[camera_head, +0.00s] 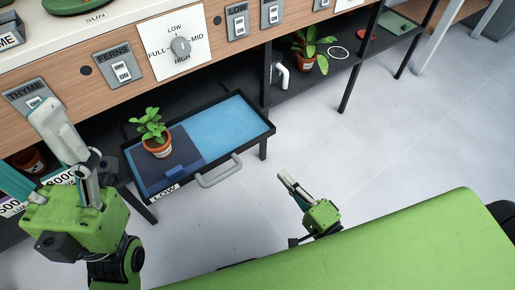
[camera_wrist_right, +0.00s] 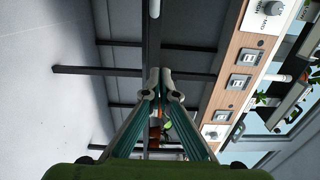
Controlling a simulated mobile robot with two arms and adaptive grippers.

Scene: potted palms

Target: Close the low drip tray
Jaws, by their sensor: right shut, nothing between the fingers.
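The low drip tray (camera_head: 238,121) is pulled out from under the bench in the head view. It has a black rim, a blue floor, a grey bar handle (camera_head: 219,171) and a LOW label on its front. A potted plant (camera_head: 156,143) stands upright in its left part, on a darker blue area. My right gripper (camera_head: 284,176) is shut and empty, to the right of the handle and apart from it. Its closed fingertips also show in the right wrist view (camera_wrist_right: 159,75). My left gripper (camera_head: 62,135) is at the left, its fingers partly overlapping.
The wooden bench front (camera_head: 130,68) carries switches and a LOW/MID/HIGH dial (camera_head: 180,47). Another potted plant (camera_head: 306,58) stands on the dark lower shelf. Black legs support the bench. Grey floor (camera_head: 360,150) is clear right of the tray.

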